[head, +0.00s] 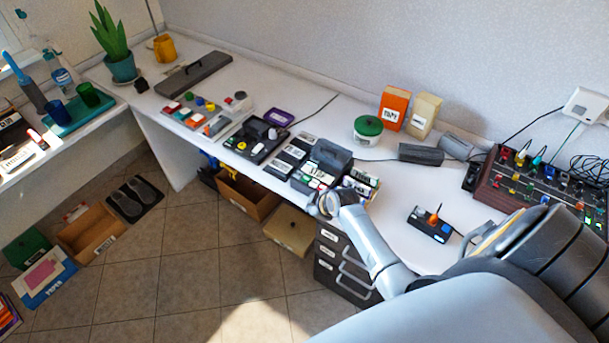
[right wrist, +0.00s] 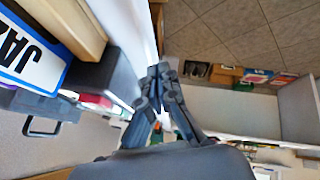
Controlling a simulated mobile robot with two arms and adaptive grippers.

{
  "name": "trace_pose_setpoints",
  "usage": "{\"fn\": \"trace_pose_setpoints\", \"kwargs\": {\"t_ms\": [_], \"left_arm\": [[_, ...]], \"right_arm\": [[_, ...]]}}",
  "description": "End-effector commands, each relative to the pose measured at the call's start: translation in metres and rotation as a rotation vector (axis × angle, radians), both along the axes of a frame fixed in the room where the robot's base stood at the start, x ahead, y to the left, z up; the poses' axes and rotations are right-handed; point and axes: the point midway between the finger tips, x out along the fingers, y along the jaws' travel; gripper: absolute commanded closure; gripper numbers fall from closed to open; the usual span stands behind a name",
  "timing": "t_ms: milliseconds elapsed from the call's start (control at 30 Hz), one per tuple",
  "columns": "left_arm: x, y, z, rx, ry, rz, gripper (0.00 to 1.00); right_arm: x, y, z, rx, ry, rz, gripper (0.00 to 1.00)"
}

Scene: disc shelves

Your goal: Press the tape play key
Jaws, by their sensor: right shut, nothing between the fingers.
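A dark device that looks like a tape player (head: 333,154) stands near the front edge of the long white desk in the head view. A row of small keys (head: 312,178), white with some green and red, runs along its front. I cannot tell which key is play. My right gripper (head: 324,205) is shut and empty, just in front of the desk edge and close to these keys, apparently not touching them. In the right wrist view the closed fingers (right wrist: 160,72) show beside the white desk edge, and the keys cannot be made out clearly. My left gripper is out of view.
More devices with coloured keys (head: 255,138) stand to the left. A case (head: 365,183) is right of the player; a box labelled JAZZ (right wrist: 28,50) shows in the wrist view. A drawer unit (head: 340,262) stands below.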

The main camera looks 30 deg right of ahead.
Motion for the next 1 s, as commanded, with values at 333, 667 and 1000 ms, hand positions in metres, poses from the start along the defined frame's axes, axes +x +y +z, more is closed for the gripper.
{"fn": "trace_pose_setpoints", "kwargs": {"t_ms": [333,667,1000], "left_arm": [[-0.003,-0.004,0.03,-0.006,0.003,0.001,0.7],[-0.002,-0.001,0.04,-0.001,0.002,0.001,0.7],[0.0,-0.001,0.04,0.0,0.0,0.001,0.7]], "right_arm": [[0.054,-0.025,0.109,-0.061,-0.132,0.105,1.0],[0.075,-0.037,0.161,-0.103,-0.203,0.165,1.0],[0.076,-0.038,0.162,-0.105,-0.205,0.167,1.0]]}}
